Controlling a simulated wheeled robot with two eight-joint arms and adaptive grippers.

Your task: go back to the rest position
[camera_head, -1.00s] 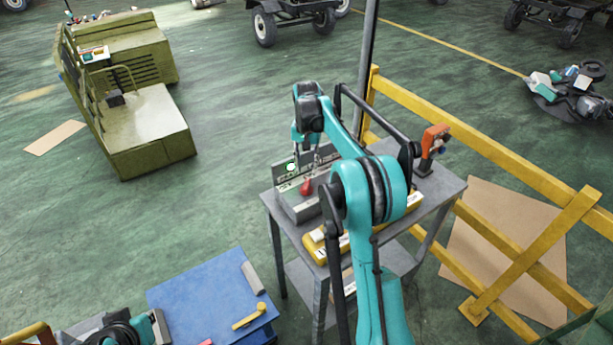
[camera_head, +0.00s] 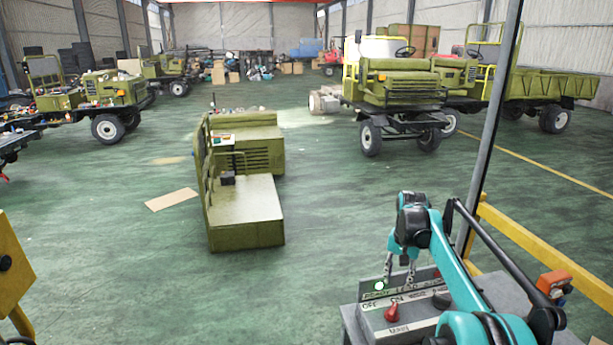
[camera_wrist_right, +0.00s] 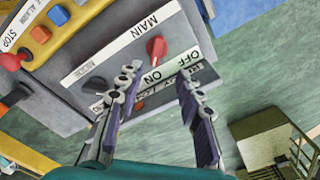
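My right gripper (camera_head: 400,275) is above the back of a grey control box (camera_head: 412,312) in the head view. The box has a red knob (camera_head: 391,313), OFF, ON and MAIN labels, and a lit green lamp (camera_head: 379,286). In the right wrist view the right gripper (camera_wrist_right: 160,82) has its two fingers spread with nothing between them. The red knob (camera_wrist_right: 157,48) is beyond the fingertips, apart from them. My left gripper is out of view.
The box stands on a grey table (camera_head: 352,325) at lower right, beside a dark post (camera_head: 490,130) and yellow railing (camera_head: 530,240). An orange device (camera_head: 554,283) is right of my arm. A green chassis cab (camera_head: 245,200) stands left of centre; open green floor surrounds it.

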